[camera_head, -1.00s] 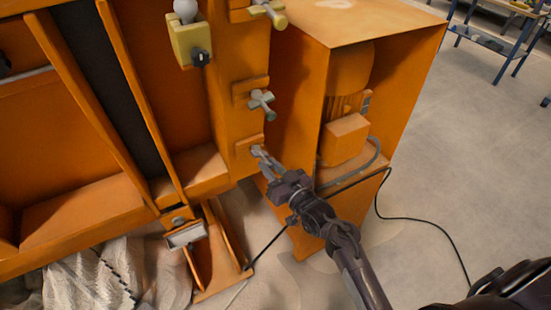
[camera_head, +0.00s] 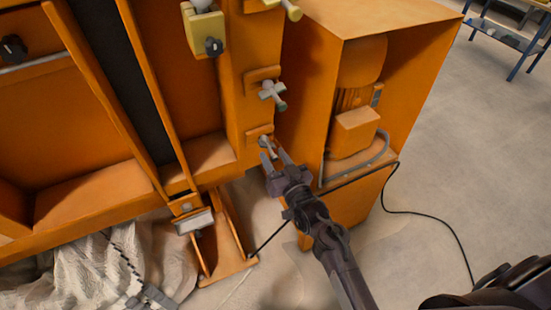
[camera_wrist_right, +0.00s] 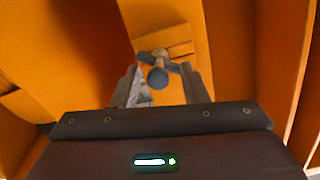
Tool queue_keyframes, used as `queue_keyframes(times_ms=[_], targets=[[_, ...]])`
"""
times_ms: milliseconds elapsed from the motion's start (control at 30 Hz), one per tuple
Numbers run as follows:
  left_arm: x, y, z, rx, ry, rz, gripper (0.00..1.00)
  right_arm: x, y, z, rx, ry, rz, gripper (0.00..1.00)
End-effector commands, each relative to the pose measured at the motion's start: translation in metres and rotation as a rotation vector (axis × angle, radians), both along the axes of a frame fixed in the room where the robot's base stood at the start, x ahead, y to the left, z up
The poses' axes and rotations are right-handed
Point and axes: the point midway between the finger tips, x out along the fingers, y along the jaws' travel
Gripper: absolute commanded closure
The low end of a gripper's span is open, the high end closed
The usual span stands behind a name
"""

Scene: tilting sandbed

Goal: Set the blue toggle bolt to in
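A small grey-blue toggle bolt (camera_head: 264,141) sits on the lowest orange bracket of the machine's upright post. It also shows in the right wrist view (camera_wrist_right: 158,77), with its round end facing the camera and a crossbar behind. My right gripper (camera_head: 275,158) is open just below and in front of it. In the right wrist view the gripper's fingers (camera_wrist_right: 158,86) stand apart on either side of the bolt's round end, and a gap shows by the left finger. I cannot tell whether the right finger touches the crossbar. My left gripper is not in view.
A grey toggle with a greenish tip (camera_head: 271,93) sits on the bracket above, with a yellow one (camera_head: 286,9) higher up. A yellow block with a black knob (camera_head: 205,35) is to the left. An orange motor housing (camera_head: 355,130) stands close on the right, with a black cable (camera_head: 440,217).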

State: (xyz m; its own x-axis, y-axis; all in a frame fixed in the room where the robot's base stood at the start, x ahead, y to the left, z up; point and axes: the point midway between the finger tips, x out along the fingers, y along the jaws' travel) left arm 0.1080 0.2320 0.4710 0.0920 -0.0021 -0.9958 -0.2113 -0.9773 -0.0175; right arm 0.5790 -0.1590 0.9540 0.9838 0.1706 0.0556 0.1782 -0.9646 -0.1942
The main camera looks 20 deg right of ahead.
Motion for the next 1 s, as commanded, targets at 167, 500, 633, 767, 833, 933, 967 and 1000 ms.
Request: queue_keyframes(times_ms=[167,500,633,767,833,933,967,1000], targets=[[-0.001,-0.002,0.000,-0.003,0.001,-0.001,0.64,0.000,0.000,-0.001,-0.001,0.003,0.001,0.59],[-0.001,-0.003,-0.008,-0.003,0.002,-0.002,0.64,-0.028,-0.005,-0.006,-0.001,0.006,0.000,0.59],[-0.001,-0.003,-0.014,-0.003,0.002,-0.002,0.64,-0.050,-0.008,-0.007,-0.002,0.006,0.000,0.59],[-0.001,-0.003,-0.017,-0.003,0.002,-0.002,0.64,-0.067,-0.011,-0.007,-0.001,0.005,0.001,0.59],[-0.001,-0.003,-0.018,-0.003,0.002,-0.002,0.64,-0.072,-0.012,-0.007,-0.001,0.003,0.001,0.59],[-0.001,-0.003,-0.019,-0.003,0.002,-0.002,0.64,-0.077,-0.013,-0.005,0.000,0.002,0.000,0.59],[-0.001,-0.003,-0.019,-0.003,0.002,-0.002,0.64,-0.077,-0.013,-0.005,0.000,0.001,0.000,0.59],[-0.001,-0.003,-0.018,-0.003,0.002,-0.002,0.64,-0.077,-0.013,-0.005,0.000,0.001,0.000,0.59]])
